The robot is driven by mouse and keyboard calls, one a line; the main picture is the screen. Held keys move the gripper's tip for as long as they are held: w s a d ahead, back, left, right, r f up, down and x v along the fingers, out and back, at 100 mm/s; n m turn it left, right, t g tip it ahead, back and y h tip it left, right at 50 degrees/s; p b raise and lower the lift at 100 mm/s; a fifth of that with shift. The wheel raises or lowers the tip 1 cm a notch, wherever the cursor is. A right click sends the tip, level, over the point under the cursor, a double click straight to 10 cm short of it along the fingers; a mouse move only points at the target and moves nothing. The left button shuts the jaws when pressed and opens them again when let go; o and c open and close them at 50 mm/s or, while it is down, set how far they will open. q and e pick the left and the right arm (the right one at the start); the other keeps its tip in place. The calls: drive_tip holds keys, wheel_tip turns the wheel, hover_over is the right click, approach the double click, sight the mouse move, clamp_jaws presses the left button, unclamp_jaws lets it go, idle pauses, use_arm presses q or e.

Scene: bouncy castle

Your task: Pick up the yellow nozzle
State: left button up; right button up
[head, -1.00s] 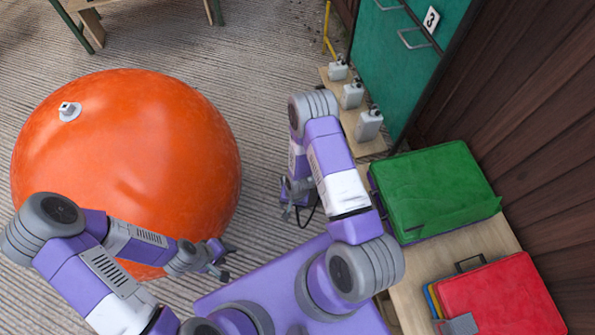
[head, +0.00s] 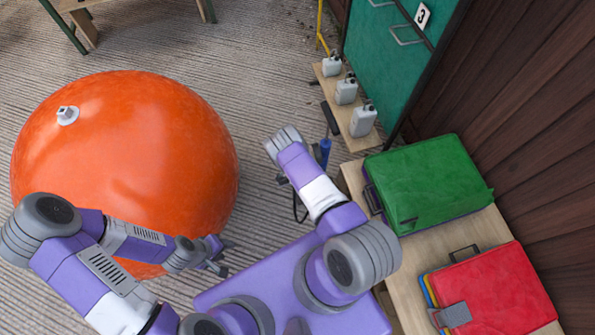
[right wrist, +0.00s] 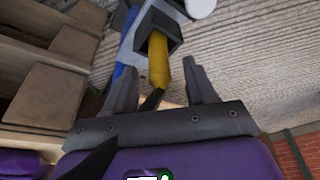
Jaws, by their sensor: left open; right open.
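The yellow nozzle (right wrist: 158,62) shows in the right wrist view, sticking out of a dark square socket on a blue and grey object (right wrist: 128,50). My right gripper (right wrist: 163,72) is open, with one finger to each side of the nozzle in the picture. I cannot tell whether either finger touches it. In the head view my right arm hides that gripper, and I cannot make out the nozzle there. My left gripper (head: 222,258) is open and empty beside the orange ball's lower right.
A large orange ball (head: 130,150) fills the left. A blue tool with a dark bar (head: 325,150) stands beyond my right arm. Grey canisters (head: 347,90) stand on a plank by the green cabinet (head: 390,55). Green (head: 430,180) and red (head: 495,290) cases lie on a bench at right.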

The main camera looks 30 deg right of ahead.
drive_tip(key=x, duration=0.2)
drive_tip(key=shift+f+b, duration=0.3)
drive_tip(key=shift+b, duration=0.1)
drive_tip(key=shift+r, duration=0.1)
clamp_jaws()
